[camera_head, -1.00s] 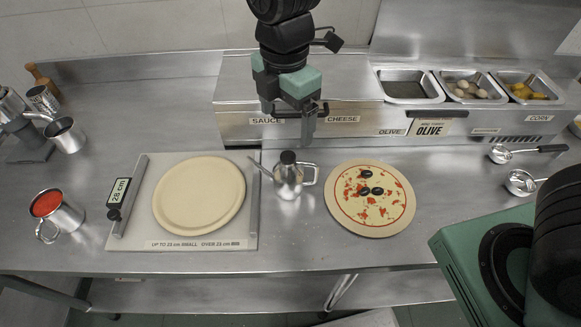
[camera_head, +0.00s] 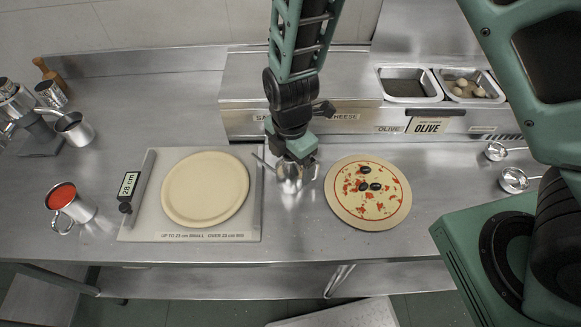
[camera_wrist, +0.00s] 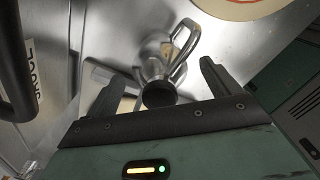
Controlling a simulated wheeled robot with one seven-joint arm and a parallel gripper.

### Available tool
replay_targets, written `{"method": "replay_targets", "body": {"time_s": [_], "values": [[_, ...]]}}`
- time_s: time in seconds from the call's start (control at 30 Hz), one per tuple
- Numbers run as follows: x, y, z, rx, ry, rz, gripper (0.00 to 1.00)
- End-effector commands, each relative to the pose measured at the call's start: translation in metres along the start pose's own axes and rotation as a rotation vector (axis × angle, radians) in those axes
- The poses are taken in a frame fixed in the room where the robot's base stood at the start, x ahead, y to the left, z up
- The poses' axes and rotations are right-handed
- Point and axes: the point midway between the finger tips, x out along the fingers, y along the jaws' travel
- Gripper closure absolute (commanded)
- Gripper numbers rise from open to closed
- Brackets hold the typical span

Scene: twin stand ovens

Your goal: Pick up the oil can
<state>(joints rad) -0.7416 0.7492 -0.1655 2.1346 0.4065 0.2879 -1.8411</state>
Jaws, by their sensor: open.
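The oil can (camera_head: 288,184) is a small shiny metal can with a spout on its left and a handle on its right. It stands upright on the steel counter between the white board and the topped pizza. My gripper (camera_head: 292,165) is above it and hides its top in the head view. In the wrist view the oil can (camera_wrist: 158,62) shows its dark cap between the two fingers of my gripper (camera_wrist: 165,84). The fingers are open and apart from each other. I cannot tell whether either one touches the can.
The white board (camera_head: 135,220) with a round dough base (camera_head: 205,189) lies left of the can. A topped pizza (camera_head: 368,193) lies close on the right. A container unit with labels (camera_head: 355,122) stands behind. A can of red sauce (camera_head: 70,205) is at far left.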

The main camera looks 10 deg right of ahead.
Motion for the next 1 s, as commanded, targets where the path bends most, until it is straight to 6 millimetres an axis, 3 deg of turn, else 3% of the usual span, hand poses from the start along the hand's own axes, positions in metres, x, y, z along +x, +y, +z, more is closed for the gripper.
{"method": "replay_targets", "body": {"time_s": [0.33, 0.5, 0.53, 0.83, 1.0], "values": [[0.007, 0.0, 0.0, 0.0, 0.0, 0.001, 0.14], [0.007, 0.0, 0.0, 0.001, 0.0, 0.001, 0.62], [0.007, 0.0, 0.0, 0.001, 0.0, 0.001, 0.65], [0.005, 0.001, 0.0, 0.001, 0.0, 0.002, 0.65], [-0.005, 0.001, 0.0, -0.001, 0.001, 0.005, 0.65]]}}
